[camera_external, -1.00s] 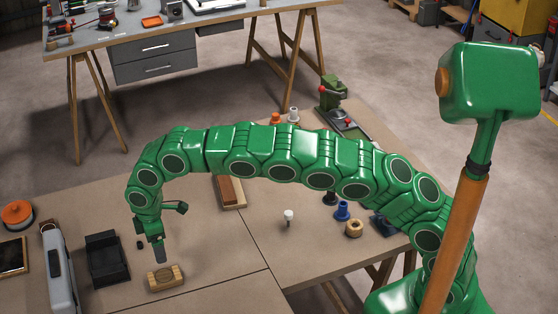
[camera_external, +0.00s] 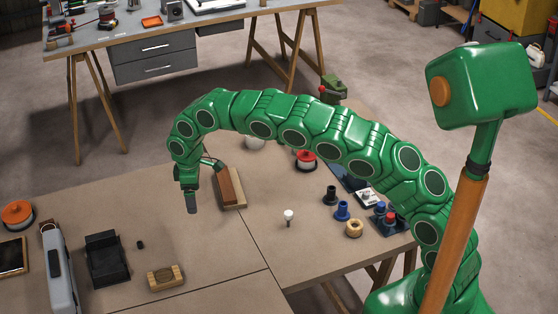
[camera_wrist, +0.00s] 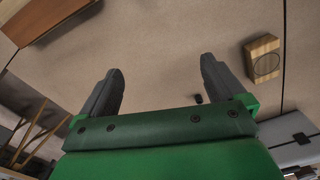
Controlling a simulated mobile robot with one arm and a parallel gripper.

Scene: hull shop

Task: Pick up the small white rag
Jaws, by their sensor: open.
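I cannot make out a small white rag for certain in either view. A whitish object (camera_external: 254,143) shows partly behind my arm on the bench, too covered to identify. A small pale cloth-like thing (camera_external: 536,56) shows at the far right, by the yellow cabinet. My gripper (camera_external: 191,205) hangs above the bench, left of the reddish-brown wooden block, pointing down. In the wrist view my gripper (camera_wrist: 162,78) is open, with only bare bench between its fingers.
On the bench are a reddish-brown block (camera_external: 230,187), a light wooden block (camera_external: 165,277), a black tray (camera_external: 106,260), a grey case (camera_external: 60,270), a white-topped peg (camera_external: 288,217) and a wooden ring (camera_external: 354,229). A second table (camera_external: 200,31) stands behind. The front middle of the bench is clear.

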